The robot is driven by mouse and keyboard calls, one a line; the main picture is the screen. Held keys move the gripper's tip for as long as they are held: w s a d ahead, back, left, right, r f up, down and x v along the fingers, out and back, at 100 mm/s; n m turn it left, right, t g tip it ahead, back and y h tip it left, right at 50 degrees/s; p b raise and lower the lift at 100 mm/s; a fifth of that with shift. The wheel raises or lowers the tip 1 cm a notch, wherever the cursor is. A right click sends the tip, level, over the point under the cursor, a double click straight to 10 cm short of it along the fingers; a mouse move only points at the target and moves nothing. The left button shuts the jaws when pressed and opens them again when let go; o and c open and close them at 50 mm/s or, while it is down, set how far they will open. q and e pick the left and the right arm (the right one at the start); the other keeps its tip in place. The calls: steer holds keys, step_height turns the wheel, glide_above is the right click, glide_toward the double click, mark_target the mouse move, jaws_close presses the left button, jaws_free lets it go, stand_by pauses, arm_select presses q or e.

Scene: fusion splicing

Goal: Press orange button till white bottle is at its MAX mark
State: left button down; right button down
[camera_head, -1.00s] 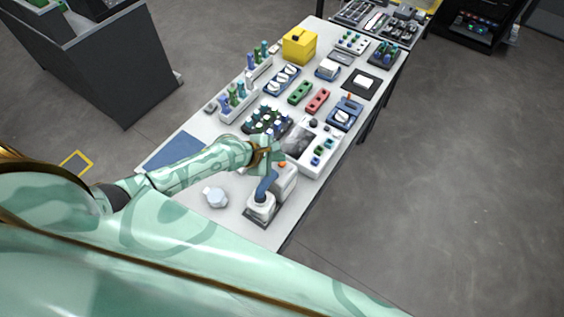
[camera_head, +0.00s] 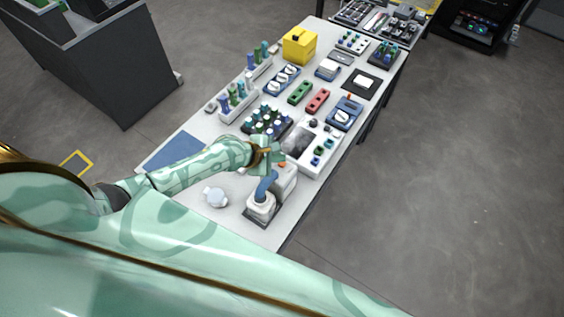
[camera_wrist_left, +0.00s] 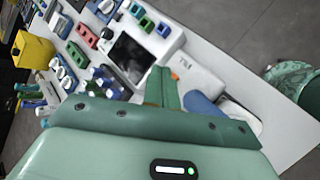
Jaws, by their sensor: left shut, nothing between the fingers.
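The white dispenser block (camera_head: 285,181) stands at the near end of the table with the orange button (camera_head: 282,165) on top. The button also shows in the left wrist view (camera_wrist_left: 175,75). A blue spout (camera_head: 266,186) reaches over the white bottle (camera_head: 261,205), which stands upright on a dark base. Its level and MAX mark cannot be read. My left gripper (camera_head: 270,164) is shut and empty, close beside the button. In the left wrist view its fingers (camera_wrist_left: 164,80) are just left of the button; contact cannot be told. My right gripper is out of view.
A pale round lidded piece (camera_head: 216,197) lies left of the dispenser. A white panel with a dark screen (camera_head: 301,143) and a rack of dark vials (camera_head: 266,122) stand behind my gripper. A blue mat (camera_head: 173,151) lies at the left; bare table surrounds the pale piece.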

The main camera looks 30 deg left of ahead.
mark_target(279, 165)
arm_select(q)
steer(key=shift+f, duration=0.35)
steer(key=shift+f, duration=0.45)
stand_by(0.6)
steer(key=shift+r+p, duration=0.85)
steer(key=shift+r, duration=0.05)
step_height(279, 165, up, 5)
steer(key=p, duration=0.5)
steer(key=shift+r+p, duration=0.1)
steer(key=shift+p, duration=0.3)
stand_by(0.6)
